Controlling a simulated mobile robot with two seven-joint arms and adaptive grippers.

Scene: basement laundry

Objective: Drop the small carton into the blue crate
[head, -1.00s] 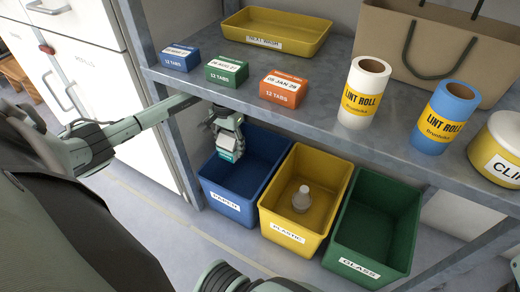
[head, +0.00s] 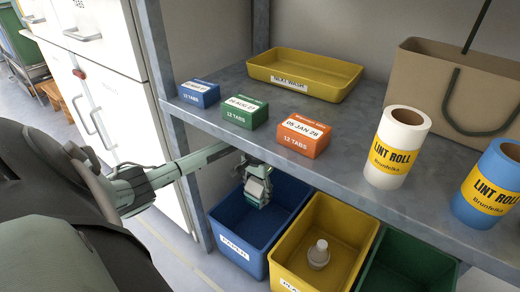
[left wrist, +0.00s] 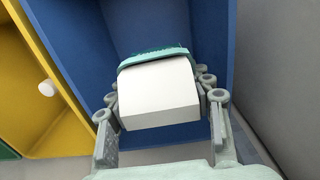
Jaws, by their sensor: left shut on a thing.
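The small carton (left wrist: 158,92) is white with a teal end and sits between the fingers of my left gripper in the left wrist view. My left gripper (head: 257,190) is shut on it; the carton also shows as a small pale block in the head view. The blue crate (head: 229,249), labelled PAPER, stands below the shelf. In the head view the gripper and carton overlap the crate's opening. In the left wrist view the blue crate wall (left wrist: 72,35) lies behind the carton. The exact height above the crate is hard to tell. My right gripper is not in view.
A yellow crate (head: 295,262) with a pale bottle (head: 318,254) stands right of the blue one, then a green crate (head: 405,268). The metal shelf (head: 232,142) above carries several small boxes, a yellow tray (head: 257,72), lint rolls and a paper bag.

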